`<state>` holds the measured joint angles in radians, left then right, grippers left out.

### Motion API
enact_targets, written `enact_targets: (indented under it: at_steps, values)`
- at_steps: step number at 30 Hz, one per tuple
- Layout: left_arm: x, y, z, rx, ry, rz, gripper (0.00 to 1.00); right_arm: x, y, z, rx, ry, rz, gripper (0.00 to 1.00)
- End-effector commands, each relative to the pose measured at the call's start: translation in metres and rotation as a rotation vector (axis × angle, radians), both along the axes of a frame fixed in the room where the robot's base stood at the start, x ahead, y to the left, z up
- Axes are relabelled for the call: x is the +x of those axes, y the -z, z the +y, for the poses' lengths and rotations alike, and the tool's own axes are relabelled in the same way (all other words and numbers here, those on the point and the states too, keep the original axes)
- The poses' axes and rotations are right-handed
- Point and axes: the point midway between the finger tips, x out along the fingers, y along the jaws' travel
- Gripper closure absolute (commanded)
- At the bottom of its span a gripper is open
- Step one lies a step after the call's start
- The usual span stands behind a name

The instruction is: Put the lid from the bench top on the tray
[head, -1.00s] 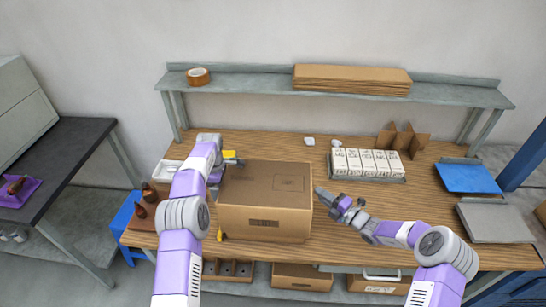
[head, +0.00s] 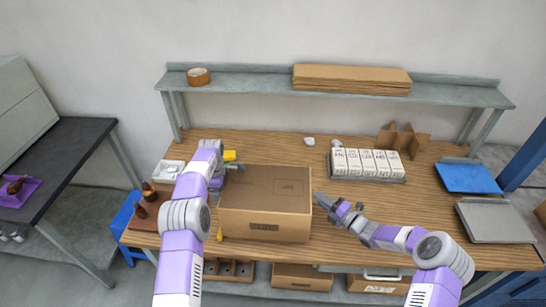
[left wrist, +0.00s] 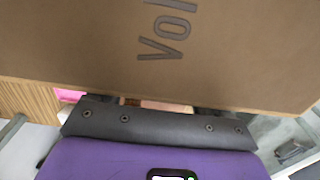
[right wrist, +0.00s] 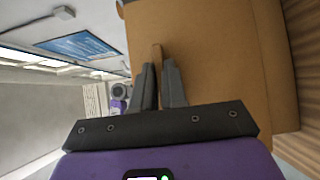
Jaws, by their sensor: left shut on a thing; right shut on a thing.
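The lid (head: 264,182) is brown cardboard, seen as the upper part of a large box shape at the middle of the bench; its lettering fills the left wrist view (left wrist: 170,45). I cannot tell its lower edge from a tray beneath it, nor how far it overlaps one. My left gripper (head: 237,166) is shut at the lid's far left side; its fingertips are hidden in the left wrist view. My right gripper (head: 318,198) is at the right side, and in the right wrist view its fingers (right wrist: 158,80) are shut on a cardboard edge.
A grey rack of white cartons (head: 367,178) and a cardboard divider (head: 404,141) stand behind right. Blue (head: 468,178) and grey (head: 495,220) trays lie at the right. A yellow-handled tool (head: 220,233) lies by the box's front left corner. A shelf (head: 250,88) spans the back.

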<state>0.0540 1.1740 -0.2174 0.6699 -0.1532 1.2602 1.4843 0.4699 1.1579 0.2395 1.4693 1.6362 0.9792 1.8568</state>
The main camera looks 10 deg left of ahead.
Motion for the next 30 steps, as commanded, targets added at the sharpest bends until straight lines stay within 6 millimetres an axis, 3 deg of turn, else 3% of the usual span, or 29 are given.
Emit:
enact_targets:
  at_steps: [5,21,30]
  values:
    - [0.001,0.002,-0.002,-0.003,0.001,-0.002,0.59,-0.001,0.002,0.003,0.001,-0.006,0.000,1.00]
    - [0.000,0.039,-0.002,-0.004,0.001,-0.001,0.59,-0.001,0.039,0.003,0.002,-0.005,0.000,1.00]
    - [0.001,0.046,-0.002,-0.004,0.001,-0.002,0.59,-0.001,0.046,0.002,0.002,-0.005,0.000,1.00]
